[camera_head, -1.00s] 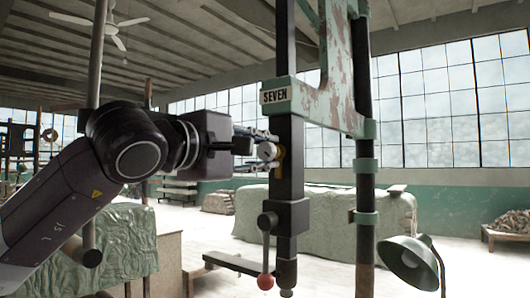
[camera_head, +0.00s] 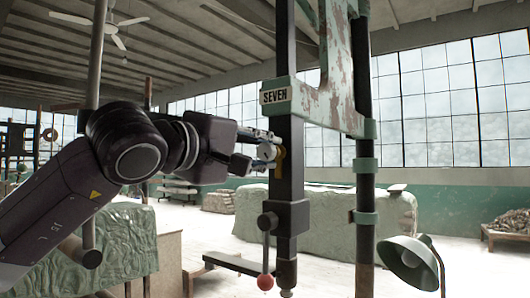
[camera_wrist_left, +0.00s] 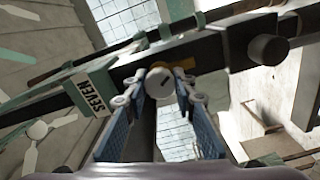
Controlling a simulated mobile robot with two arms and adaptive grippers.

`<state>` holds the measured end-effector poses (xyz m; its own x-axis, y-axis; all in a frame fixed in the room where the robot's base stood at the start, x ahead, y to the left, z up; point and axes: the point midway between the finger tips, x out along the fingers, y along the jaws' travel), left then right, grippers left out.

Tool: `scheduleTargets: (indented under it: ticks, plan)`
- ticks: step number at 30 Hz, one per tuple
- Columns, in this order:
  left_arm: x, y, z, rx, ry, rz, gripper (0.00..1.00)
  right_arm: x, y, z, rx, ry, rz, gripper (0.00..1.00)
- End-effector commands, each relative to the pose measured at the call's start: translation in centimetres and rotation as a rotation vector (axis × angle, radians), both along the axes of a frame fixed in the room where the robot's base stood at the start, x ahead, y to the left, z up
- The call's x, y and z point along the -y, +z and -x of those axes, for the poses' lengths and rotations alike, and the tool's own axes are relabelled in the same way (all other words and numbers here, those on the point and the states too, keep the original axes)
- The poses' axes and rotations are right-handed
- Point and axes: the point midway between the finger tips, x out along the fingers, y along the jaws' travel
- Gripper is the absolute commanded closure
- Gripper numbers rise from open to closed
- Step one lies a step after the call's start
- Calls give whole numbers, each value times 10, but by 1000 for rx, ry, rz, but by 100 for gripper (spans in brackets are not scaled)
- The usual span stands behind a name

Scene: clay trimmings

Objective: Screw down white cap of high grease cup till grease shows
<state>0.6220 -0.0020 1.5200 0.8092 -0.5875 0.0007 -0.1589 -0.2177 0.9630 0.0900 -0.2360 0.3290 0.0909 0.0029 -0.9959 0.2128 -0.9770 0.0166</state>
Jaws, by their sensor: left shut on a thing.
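The white cap (camera_head: 266,152) of the grease cup shows at the side of the dark upright bar, below the SEVEN plate. A yellow fitting (camera_head: 279,158) sits behind it. In the left wrist view the round white cap (camera_wrist_left: 159,83) carries a dark mark on its face. My left gripper (camera_head: 264,150) reaches in from the left and is shut on the cap, with a blue-padded finger on each side of it. The wrist is rolled, so the fingers look tilted. No grease can be made out. My right gripper is not in view.
The dark bar (camera_head: 290,180) hangs from a worn green frame (camera_head: 335,100). A lever with a red knob (camera_head: 265,282) hangs lower down. A green lamp (camera_head: 410,262) stands at the lower right.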

Motion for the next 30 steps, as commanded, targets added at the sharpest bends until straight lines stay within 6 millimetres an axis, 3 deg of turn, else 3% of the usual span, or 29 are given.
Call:
scheduleTargets:
  ticks: [2, 3, 7, 19, 30]
  plan:
    - [1, -2, 0, -4, -2, -2, 100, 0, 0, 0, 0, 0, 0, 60]
    - [1, -2, 0, -5, -2, -2, 71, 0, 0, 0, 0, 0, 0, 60]
    - [1, -2, 0, -4, -1, -2, 57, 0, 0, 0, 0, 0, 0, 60]
    - [-5, 0, 7, -2, -1, 0, 57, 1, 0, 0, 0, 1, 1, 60]
    - [-49, 0, 66, 0, 2, 0, 57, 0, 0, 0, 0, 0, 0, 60]
